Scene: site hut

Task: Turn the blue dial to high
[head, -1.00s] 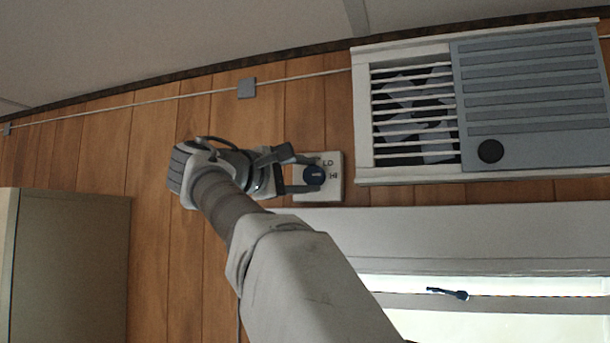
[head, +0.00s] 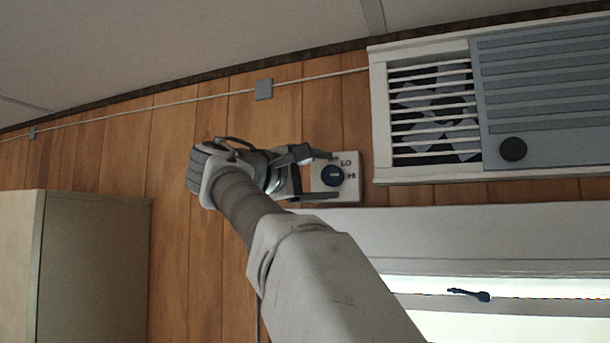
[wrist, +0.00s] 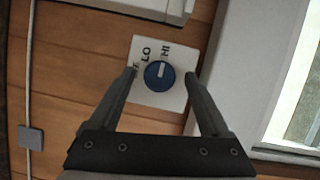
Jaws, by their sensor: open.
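The blue dial (head: 333,176) sits on a white wall plate (head: 326,158) marked LO and HI. In the wrist view the dial (wrist: 159,76) shows a white mark pointing up, toward the HI label (wrist: 166,50). In the head view the mark is level and points right at HI. My gripper (head: 332,174) is open, with one finger above and one below the dial. In the wrist view its fingertips (wrist: 160,74) stand on both sides of the dial with a gap on each side, and it holds nothing.
A wall unit with a louvred vent (head: 430,112) and a round black knob (head: 513,149) is to the right. A window frame (head: 480,235) lies below. A cabinet (head: 95,265) stands at left. A thin cable (head: 190,102) runs along the wood wall.

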